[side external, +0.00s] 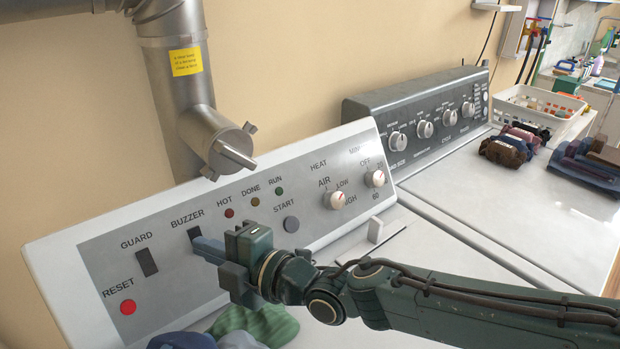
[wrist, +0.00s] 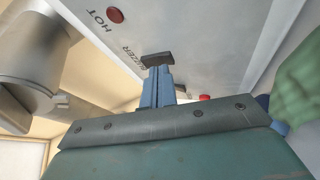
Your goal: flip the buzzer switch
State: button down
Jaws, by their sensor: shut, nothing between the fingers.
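The buzzer switch (side external: 194,234) is a dark rocker under the word BUZZER on the white and grey control panel (side external: 190,285). My gripper (side external: 203,247) is shut and empty, its blue-grey fingers pointing at the panel. The fingertips are at the lower part of the buzzer switch and cover some of it. In the wrist view the fingers (wrist: 158,72) meet the near edge of the dark buzzer switch (wrist: 157,57). I cannot tell whether they touch it or stop just short, or which way the rocker is set.
The guard switch (side external: 147,262) and red reset button (side external: 128,307) lie to the left. A metal duct (side external: 180,75) with a clamp hangs above the panel. Folded cloths (side external: 255,325) lie below my gripper. A start button (side external: 291,224) and knobs are to the right.

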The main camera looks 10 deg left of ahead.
jog(key=shift+s+d+r, duration=0.1)
jog(key=shift+s+d+r, duration=0.3)
dwell(0.5)
jog(key=shift+s+d+r, duration=1.4)
jog(key=shift+r, duration=0.1)
